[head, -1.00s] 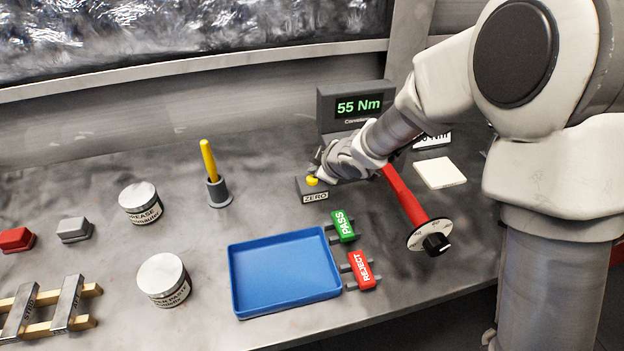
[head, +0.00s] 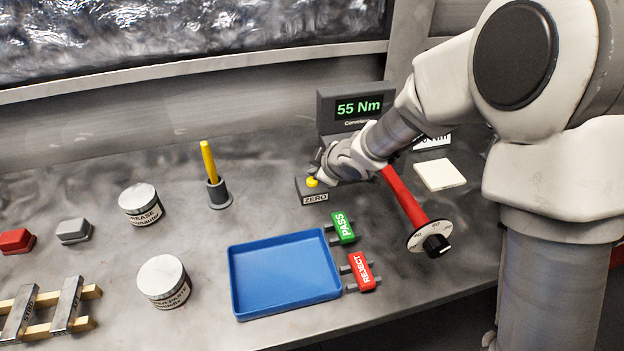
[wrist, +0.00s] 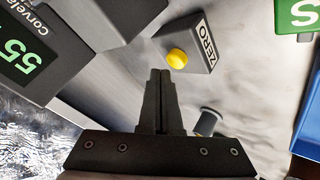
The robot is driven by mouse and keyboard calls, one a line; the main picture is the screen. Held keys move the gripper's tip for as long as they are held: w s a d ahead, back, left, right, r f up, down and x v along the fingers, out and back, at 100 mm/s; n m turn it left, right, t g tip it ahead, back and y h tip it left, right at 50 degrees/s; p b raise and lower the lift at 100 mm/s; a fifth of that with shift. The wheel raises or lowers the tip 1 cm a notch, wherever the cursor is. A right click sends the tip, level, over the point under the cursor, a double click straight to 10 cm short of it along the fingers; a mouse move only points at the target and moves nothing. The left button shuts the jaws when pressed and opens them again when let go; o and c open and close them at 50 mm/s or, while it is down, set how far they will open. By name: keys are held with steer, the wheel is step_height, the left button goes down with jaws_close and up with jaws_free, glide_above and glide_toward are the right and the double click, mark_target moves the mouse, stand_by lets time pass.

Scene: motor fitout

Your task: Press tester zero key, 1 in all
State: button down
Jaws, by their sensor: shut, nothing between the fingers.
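The zero key is a yellow button (head: 312,182) on a small grey box labelled ZERO (head: 315,198), in front of the tester (head: 352,106), whose display reads 55 Nm. In the wrist view the yellow button (wrist: 177,58) lies just beyond the fingertips, with the ZERO box (wrist: 190,42) around it. My gripper (wrist: 160,75) is shut and empty, its tips close to the button. I cannot tell for sure whether they touch it. In the head view my gripper (head: 322,168) is partly hidden by my wrist, just behind and above the button.
A red-handled tool with a dial (head: 405,195) lies right of the ZERO box. Green PASS (head: 343,227) and red REJECT (head: 361,271) blocks sit beside the blue tray (head: 285,272). A yellow stick stands in a grey holder (head: 218,192) at left. Two tins stand farther left.

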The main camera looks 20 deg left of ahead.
mark_target(315, 183)
stand_by(0.7)
steer(key=shift+f+b, duration=0.45)
steer(key=shift+f+b, duration=0.5)
stand_by(0.5)
stand_by(0.4)
steer(key=shift+r+p, duration=0.9)
steer(key=shift+r, duration=0.05)
steer(key=shift+r, duration=0.1)
step_height(315, 183, up, 5)
steer(key=p, duration=0.4)
steer(key=shift+p, duration=0.4)
